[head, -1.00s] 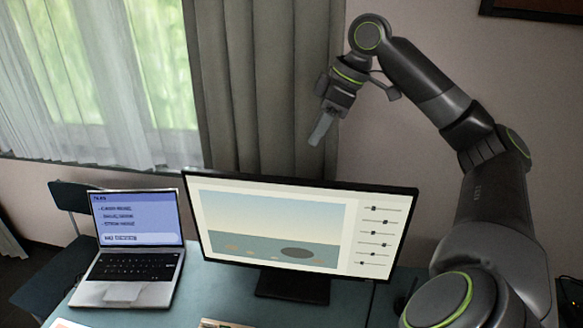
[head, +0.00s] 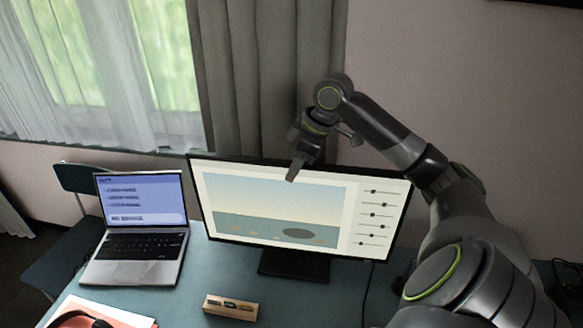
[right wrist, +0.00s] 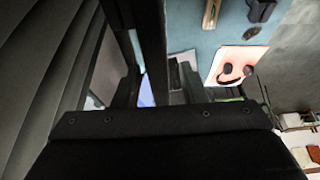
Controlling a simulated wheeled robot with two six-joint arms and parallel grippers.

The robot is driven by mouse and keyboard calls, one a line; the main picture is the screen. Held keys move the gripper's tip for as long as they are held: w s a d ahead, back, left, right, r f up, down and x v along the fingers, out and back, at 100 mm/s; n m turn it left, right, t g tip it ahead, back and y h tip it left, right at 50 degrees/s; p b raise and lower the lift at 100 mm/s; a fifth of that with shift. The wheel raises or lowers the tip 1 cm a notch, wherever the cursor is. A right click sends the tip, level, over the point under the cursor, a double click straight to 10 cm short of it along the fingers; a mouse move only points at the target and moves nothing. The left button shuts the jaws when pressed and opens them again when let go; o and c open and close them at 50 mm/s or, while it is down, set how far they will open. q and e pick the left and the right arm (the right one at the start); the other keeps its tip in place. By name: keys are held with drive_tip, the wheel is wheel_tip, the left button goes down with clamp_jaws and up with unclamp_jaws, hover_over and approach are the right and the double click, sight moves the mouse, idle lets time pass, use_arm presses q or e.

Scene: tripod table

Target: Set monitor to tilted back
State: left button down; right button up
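The monitor (head: 300,205) stands upright on its dark stand (head: 294,264) on the table, its lit screen facing me. My right gripper (head: 293,174) reaches down at the monitor's top edge, and one finger shows in front of the upper screen. The other finger is hidden in the head view. In the right wrist view the fingers (right wrist: 156,84) are apart, with the dark monitor edge (right wrist: 151,35) seen edge-on running between them. I cannot tell whether either finger touches it. My left gripper is not in view.
An open laptop (head: 137,245) stands left of the monitor on the blue-green table (head: 210,282). A small wooden block (head: 230,307) lies in front, and headphones (head: 78,319) lie on a sheet at the lower left. A chair (head: 80,180) and curtain (head: 255,80) are behind.

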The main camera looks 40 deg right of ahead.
drive_tip(key=shift+x, duration=1.15)
drive_tip(key=shift+c, duration=0.5)
clamp_jaws()
